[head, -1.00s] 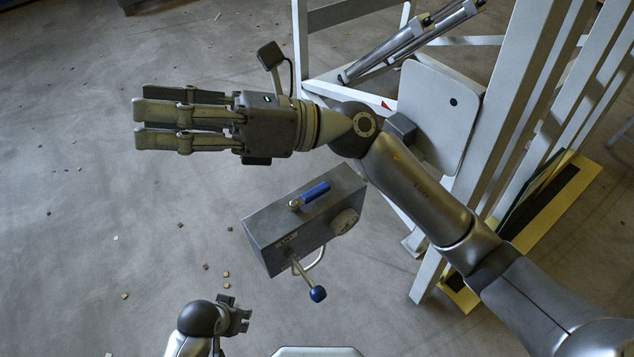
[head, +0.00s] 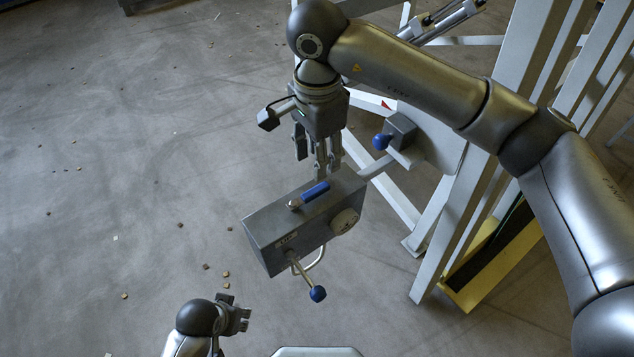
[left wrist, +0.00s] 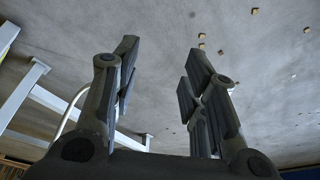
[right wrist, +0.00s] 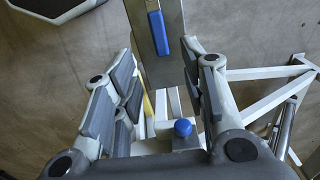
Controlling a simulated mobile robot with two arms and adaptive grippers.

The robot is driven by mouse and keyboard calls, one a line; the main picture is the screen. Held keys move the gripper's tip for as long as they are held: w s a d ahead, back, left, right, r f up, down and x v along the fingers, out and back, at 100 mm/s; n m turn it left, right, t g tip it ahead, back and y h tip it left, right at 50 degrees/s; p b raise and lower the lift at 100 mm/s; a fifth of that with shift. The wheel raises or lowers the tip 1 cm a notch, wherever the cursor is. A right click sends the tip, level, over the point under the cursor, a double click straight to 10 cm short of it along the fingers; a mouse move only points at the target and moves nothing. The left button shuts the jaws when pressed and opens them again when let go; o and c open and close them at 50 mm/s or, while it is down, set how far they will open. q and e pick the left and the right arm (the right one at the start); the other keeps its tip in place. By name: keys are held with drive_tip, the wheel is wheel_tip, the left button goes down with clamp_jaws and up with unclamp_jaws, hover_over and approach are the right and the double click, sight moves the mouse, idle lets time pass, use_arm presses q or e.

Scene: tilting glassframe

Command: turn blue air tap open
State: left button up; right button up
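The blue air tap (head: 315,192) is a blue handle on a brass fitting on top of a grey box (head: 268,232). It also shows in the right wrist view (right wrist: 160,33), beyond my open fingers and roughly between them. My right gripper (head: 320,170) points down just above the box's far edge, behind the tap and apart from it. It is open and empty. My left gripper (left wrist: 160,70) is open and empty in the left wrist view, with floor beyond it. In the head view, part of my left arm shows low at the left.
A lever with a blue knob (head: 317,294) and a round pale dial (head: 344,222) are on the box's near side. Another blue knob (head: 382,141) stands by the white frame (head: 455,200) at right. The floor at left is open, with small scattered blocks.

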sight(317, 189)
wheel_tip(317, 189, down, 8)
drive_tip(key=shift+s+f+b, duration=0.1)
drive_tip(key=shift+f+b, duration=0.15)
drive_tip(key=shift+b, duration=0.1)
use_arm(q)
drive_tip(key=r, duration=0.3)
drive_tip(key=shift+w+r, duration=0.15)
drive_tip(key=shift+w, duration=0.05)
use_arm(e)
drive_tip(key=shift+f, duration=0.3)
drive_tip(key=shift+c, duration=0.5)
clamp_jaws()
